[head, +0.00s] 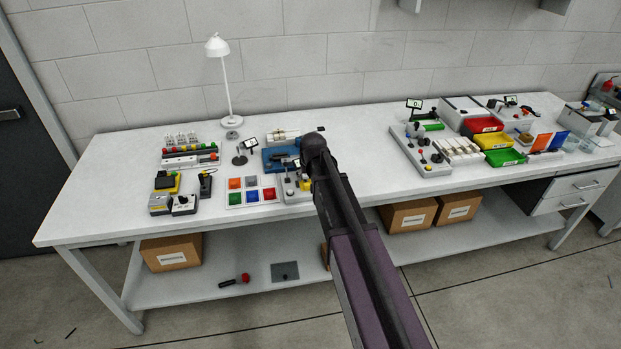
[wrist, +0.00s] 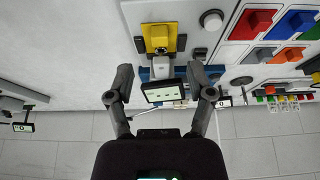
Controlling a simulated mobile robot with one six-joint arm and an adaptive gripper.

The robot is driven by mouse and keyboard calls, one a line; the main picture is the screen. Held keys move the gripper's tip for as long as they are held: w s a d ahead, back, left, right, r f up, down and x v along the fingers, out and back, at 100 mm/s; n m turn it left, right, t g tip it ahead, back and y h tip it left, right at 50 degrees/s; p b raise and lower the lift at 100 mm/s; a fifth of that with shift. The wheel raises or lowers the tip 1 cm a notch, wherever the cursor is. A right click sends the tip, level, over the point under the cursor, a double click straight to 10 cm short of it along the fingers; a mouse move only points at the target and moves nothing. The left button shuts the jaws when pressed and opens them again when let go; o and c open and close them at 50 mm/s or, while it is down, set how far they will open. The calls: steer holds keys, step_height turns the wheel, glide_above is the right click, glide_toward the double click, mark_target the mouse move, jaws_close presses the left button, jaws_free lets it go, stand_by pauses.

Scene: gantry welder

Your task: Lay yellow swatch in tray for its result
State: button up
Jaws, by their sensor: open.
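In the head view the yellow piece (head: 306,184) shows just below the end of my arm. A small lit display (wrist: 163,92) stands in front of the device, its text too small to read. My gripper (wrist: 162,78) is open, its fingers apart on either side of the display, with nothing held. The yellow swatch lies beyond the fingertips. My arm hides part of the device in the head view.
A white board (head: 233,206) with red, blue, green, orange and grey pieces lies left of the device. A round grey knob (wrist: 211,20) stands beside the yellow piece. A lamp (head: 226,85) rises at the back. Bare bench (head: 365,150) lies to the right.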

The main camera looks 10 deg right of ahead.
mark_target(307, 186)
steer(key=shift+b+x, duration=2.6)
steer(key=shift+x, duration=0.55)
jaws_close()
steer(key=shift+s, duration=0.25)
steer(key=shift+s+r, duration=0.15)
steer(key=shift+s, duration=3.2)
steer(key=shift+r+p, duration=0.15)
steer(key=shift+p, duration=0.15)
step_height(307, 186, up, 6)
steer(key=p, duration=0.6)
steer(key=shift+r, duration=0.15)
